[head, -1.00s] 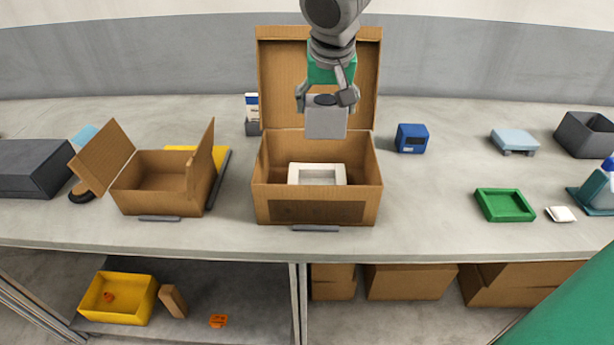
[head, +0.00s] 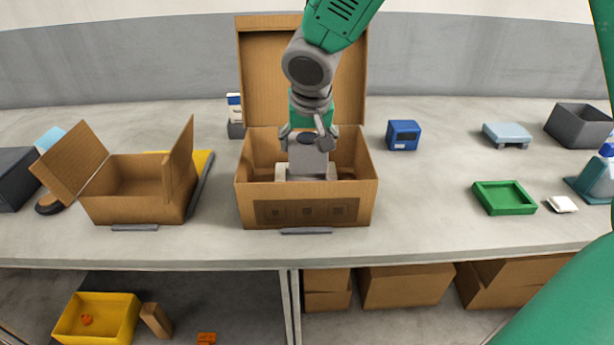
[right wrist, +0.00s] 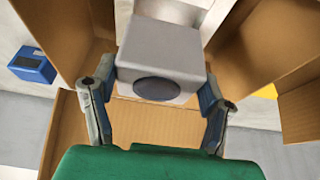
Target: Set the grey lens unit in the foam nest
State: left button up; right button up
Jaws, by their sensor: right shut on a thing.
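The grey lens unit (head: 307,160) is a light grey block with a dark round lens on top. My right gripper (head: 308,140) is shut on it and holds it upright inside the open cardboard box (head: 257,212). The lens unit also shows in the right wrist view (right wrist: 160,58), between the two fingers (right wrist: 158,100). The white foam nest (head: 281,173) lies in the box, directly under and around the unit's lower part. The unit hides most of the nest, and I cannot tell whether it touches the bottom of the recess. My left gripper is not in view.
The box's raised lid (head: 262,70) stands behind my right gripper. A smaller open box (head: 135,202) is at the left. A blue device (head: 403,135) and a green tray (head: 503,198) lie at the right, with clear table between.

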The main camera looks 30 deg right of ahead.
aim_at(306, 167)
jog(key=f, duration=0.2)
jog(key=shift+w+a+f, duration=0.2)
jog(key=shift+f, duration=0.15)
notch_tip(306, 167, down, 3)
jog(key=shift+f+b, duration=0.2)
jog(key=shift+b, duration=0.4)
jog(key=shift+s+r, duration=0.1)
jog(key=o, duration=1.7)
jog(key=shift+c, duration=0.2)
jog(key=p+v, duration=0.2)
jog(key=v, duration=1)
